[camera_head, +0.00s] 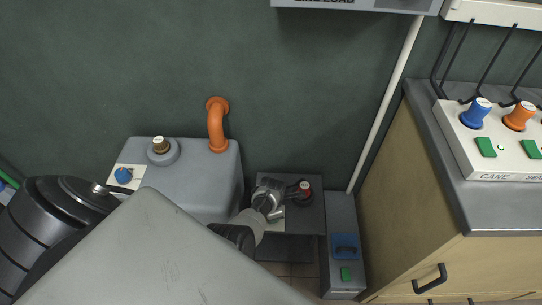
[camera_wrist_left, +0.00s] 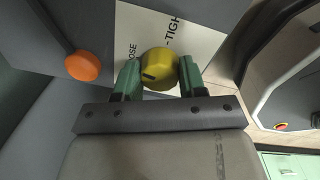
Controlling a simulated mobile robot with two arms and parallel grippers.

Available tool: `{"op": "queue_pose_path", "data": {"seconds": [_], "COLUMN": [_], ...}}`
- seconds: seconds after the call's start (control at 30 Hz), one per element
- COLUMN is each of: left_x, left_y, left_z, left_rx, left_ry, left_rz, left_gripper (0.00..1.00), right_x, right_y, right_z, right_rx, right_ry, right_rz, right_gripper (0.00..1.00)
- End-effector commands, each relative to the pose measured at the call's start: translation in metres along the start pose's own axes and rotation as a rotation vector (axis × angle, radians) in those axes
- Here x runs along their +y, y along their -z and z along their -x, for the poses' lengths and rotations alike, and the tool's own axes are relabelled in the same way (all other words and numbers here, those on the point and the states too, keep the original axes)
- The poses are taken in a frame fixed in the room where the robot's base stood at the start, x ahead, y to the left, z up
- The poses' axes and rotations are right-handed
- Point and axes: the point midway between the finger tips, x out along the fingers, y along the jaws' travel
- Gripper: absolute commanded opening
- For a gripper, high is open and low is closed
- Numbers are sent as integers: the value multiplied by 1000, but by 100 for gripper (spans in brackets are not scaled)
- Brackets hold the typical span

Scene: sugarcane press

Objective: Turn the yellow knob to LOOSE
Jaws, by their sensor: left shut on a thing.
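The yellow knob (camera_wrist_left: 158,60) is in the middle of the left wrist view, on a white label plate (camera_wrist_left: 202,40). Letters ending in "OSE" show left of the knob and "TIGH" above right of it. A dark mark shows on the knob's lower left side. My left gripper (camera_wrist_left: 159,70) has its two green fingers on either side of the knob and is shut on it. In the head view a large grey panel fills the lower front, and I cannot make out the knob there. My right gripper is not in view.
An orange round part (camera_wrist_left: 82,66) sits left of the knob. In the head view, a grey box with an orange pipe (camera_head: 216,124) and a blue knob (camera_head: 123,175) stands at the left. A cabinet with a control panel (camera_head: 497,140) stands at the right.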

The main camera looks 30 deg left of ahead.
Motion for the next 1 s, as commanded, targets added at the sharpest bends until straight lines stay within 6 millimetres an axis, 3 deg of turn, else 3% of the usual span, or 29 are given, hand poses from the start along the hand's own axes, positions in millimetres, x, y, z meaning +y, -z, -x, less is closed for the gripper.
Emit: {"op": "queue_pose_path", "data": {"seconds": [0.4, 1.0], "left_x": [-1, -1], "left_y": [0, 0], "left_z": [-1, -1], "left_rx": [8, 10], "left_ry": [2, 2], "left_rz": [204, 239], "left_gripper": [17, 17], "right_x": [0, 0], "right_y": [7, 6], "right_z": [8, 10], "right_rx": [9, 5], "right_ry": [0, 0], "right_rz": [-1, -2], "right_gripper": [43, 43]}}
